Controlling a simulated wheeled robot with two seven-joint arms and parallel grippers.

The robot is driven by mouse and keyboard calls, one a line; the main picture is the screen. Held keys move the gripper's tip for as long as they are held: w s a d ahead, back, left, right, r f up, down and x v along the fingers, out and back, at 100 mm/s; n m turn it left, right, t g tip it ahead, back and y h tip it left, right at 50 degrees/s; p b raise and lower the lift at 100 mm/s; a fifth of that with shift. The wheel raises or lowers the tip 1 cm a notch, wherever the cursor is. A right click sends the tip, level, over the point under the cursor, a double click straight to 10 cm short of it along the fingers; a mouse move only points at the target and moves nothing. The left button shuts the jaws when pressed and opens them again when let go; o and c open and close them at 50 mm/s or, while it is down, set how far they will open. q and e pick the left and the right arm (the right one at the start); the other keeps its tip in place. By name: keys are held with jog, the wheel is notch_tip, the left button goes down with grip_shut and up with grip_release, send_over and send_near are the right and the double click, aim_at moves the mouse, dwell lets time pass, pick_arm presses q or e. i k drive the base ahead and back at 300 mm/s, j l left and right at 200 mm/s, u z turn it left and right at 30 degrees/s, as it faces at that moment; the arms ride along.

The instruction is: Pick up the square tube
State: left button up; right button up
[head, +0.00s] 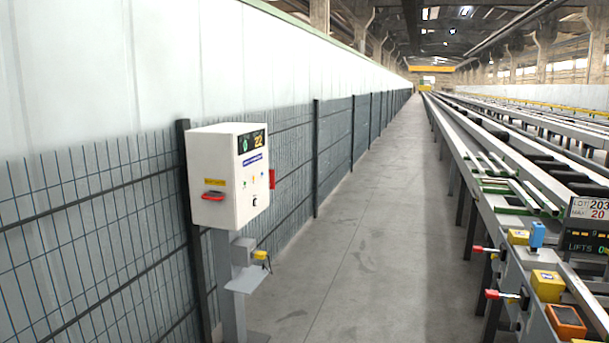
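I cannot make out a square tube for certain in the head view. The long runout table (473,170) runs away along the right side, with pale long bars and dark rollers or pads on it. Some light, green-edged bars (508,187) lie near its close end, but their shape is too small to tell. Neither of my grippers shows in the view.
A white control box (228,175) on a grey post stands at left before a mesh fence (90,220). Yellow and orange boxes (547,285), red-tipped levers (492,294) and a display (588,225) sit at the table's near end. The concrete aisle (360,230) between is clear.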

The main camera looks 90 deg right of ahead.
aim_at(532, 207)
jog(key=z, duration=0.8)
jog(key=i+l+z, duration=0.2)
jog(key=l+z, duration=0.3)
jog(key=l, duration=0.2)
jog(key=i+l+z, duration=0.35)
jog(key=l+z, duration=0.15)
jog(key=i+l+z, duration=1.1)
jog(key=i+z, duration=0.6)
jog(key=i, duration=0.2)
jog(key=i+j+z, duration=0.25)
jog(key=i, duration=0.15)
jog(key=i+j+z, duration=0.2)
jog(key=i, duration=0.2)
jog(key=i+j+z, duration=0.25)
jog(key=i, duration=0.15)
jog(key=i+j+z, duration=0.8)
jog(key=k+j, duration=0.05)
jog(key=j, duration=0.05)
